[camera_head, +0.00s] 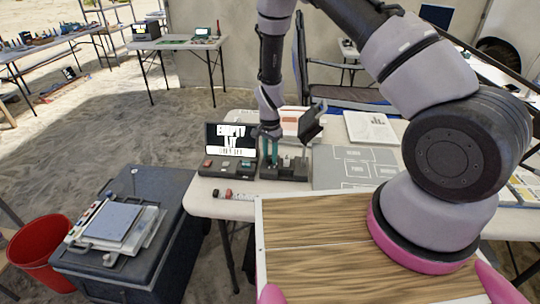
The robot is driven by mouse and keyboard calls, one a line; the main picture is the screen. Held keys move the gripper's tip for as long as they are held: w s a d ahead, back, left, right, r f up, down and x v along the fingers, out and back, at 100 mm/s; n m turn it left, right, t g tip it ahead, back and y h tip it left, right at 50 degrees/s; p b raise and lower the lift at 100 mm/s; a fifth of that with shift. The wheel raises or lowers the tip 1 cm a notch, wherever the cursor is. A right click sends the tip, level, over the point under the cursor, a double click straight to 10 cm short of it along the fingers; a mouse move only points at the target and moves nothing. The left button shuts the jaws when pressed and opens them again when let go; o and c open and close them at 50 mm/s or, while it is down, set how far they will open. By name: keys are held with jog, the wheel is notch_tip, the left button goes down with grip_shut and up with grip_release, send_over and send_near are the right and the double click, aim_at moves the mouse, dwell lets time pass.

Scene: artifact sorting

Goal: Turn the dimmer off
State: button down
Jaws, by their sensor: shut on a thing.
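My arm reaches over the table from the right, and my gripper (270,152) points down with teal fingers. Its fingertips meet the left part of a small dark control box (290,174), which appears to be the dimmer. The fingers are shut on a small part there, seemingly its control. That part is mostly hidden between the fingers and too small to make out. A second dark box (227,166) with a red and a teal part sits just left.
The white table (216,205) also bears a grey mat with outlined rectangles (340,178) and papers (370,127). Small red and dark pieces (228,194) lie near its front edge. A dark case (135,268) and red bucket (40,250) stand left.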

aim_at(270, 158)
jog(key=shift+n, duration=0.3)
jog(key=n, duration=0.4)
jog(key=shift+n, duration=2.2)
jog(key=c, duration=0.6)
grip_release()
notch_tip(270, 158, up, 11)
jog(key=shift+f, duration=0.1)
